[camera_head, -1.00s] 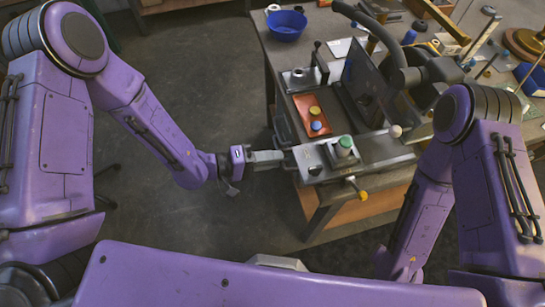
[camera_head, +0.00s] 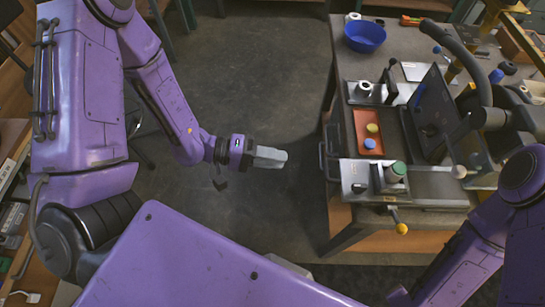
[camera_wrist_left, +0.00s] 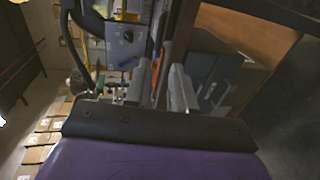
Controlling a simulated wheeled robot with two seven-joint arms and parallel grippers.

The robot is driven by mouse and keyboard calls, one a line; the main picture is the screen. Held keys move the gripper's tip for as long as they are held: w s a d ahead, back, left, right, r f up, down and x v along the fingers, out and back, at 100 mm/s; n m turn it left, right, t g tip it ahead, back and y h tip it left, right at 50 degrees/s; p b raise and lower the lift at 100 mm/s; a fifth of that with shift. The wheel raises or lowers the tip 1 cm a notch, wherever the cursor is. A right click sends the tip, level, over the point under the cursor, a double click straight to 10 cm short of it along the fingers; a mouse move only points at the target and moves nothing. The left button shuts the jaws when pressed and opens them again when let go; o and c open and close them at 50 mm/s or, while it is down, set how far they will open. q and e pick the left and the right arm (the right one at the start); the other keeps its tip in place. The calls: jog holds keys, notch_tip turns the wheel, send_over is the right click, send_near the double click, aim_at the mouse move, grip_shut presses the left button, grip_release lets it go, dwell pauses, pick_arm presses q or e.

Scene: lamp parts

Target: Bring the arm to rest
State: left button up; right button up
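My left arm (camera_head: 170,105) is purple and reaches in from the left. My left gripper (camera_head: 268,157) has grey fingers and hangs over the bare floor, left of the workbench, touching nothing. In the left wrist view the two fingers (camera_wrist_left: 160,85) stand apart with nothing between them, so it is open and empty. My right arm (camera_head: 470,250) shows at the lower right; its gripper is outside the picture.
The workbench (camera_head: 365,228) at the right carries a steel fixture with a green-topped cylinder (camera_head: 396,171), a red tray (camera_head: 361,118) with yellow and blue pieces, and a blue bowl (camera_head: 365,37). A yellow-knobbed lever (camera_head: 401,228) sticks out in front. The floor (camera_head: 255,80) between is clear.

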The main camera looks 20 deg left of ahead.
pick_arm(q)
jog(key=shift+a, duration=0.15)
dwell(0.4)
jog(key=w+a+f+n+t+y, duration=0.1)
jog(key=w+a+f+t+y, duration=0.3)
jog(key=a+f+y, duration=0.6)
jog(key=s+a+f+g+y, duration=0.2)
jog(key=s+f, duration=0.4)
jog(key=s, duration=0.3)
jog(key=s+a+f+n+g+y+b, duration=0.1)
jog(key=s+a+f+g+y, duration=0.2)
jog(key=s, duration=0.6)
notch_tip(320, 180, down, 3)
jog(key=g+y, duration=0.1)
jog(key=y, duration=0.1)
jog(key=shift+a+f+g+y+b, duration=0.2)
jog(key=shift+g+y+b, duration=0.1)
jog(key=shift+y, duration=0.1)
